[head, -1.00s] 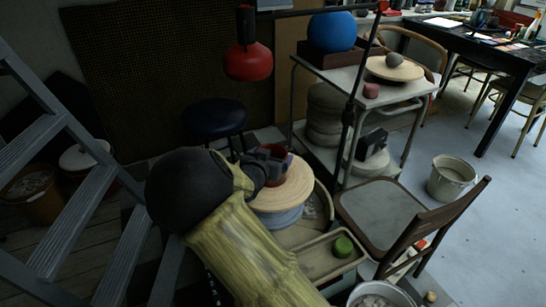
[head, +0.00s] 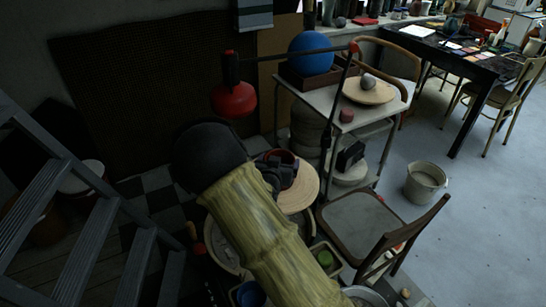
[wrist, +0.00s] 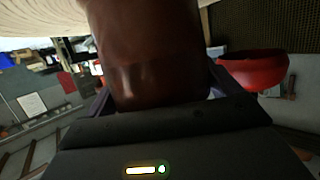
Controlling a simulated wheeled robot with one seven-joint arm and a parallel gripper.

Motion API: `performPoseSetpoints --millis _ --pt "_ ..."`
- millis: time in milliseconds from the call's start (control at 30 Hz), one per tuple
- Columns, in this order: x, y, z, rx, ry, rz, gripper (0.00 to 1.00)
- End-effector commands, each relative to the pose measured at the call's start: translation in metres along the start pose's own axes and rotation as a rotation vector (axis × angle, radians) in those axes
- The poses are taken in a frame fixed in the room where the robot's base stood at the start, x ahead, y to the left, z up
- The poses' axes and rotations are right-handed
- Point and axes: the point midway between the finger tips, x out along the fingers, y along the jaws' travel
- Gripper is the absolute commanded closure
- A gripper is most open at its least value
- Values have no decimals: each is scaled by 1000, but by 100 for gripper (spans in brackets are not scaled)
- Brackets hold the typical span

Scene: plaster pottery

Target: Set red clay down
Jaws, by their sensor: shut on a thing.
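The red clay is a smooth, dark red-brown rounded block that fills the upper middle of the wrist view (wrist: 145,55). My gripper (head: 279,172) is shut on it. In the head view only part of the red clay (head: 283,154) shows behind the jaws, over the pale round wooden disc (head: 306,185) of the potter's wheel. The edge of a pale disc also shows at the upper left of the wrist view (wrist: 40,18). My arm hides much of the wheel, and I cannot tell whether the clay touches the disc.
A red lamp (head: 234,99) hangs behind on the left. A trolley (head: 340,98) with a small reddish lump (head: 346,115) and a blue ball (head: 311,53) stands behind. A chair (head: 357,222) is close on the right, a ladder (head: 95,245) on the left. Open floor lies beyond the bucket (head: 425,182).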

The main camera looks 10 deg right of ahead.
Motion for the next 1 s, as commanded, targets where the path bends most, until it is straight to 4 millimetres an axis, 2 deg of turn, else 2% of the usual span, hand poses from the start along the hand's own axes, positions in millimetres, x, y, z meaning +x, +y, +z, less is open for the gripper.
performPoseSetpoints --millis 33,567,1000 --pt "-4 4 -17 0 4 -3 82" --pt "-23 30 -69 -26 3 -84 82" --pt "-46 49 -106 -51 3 -166 82"
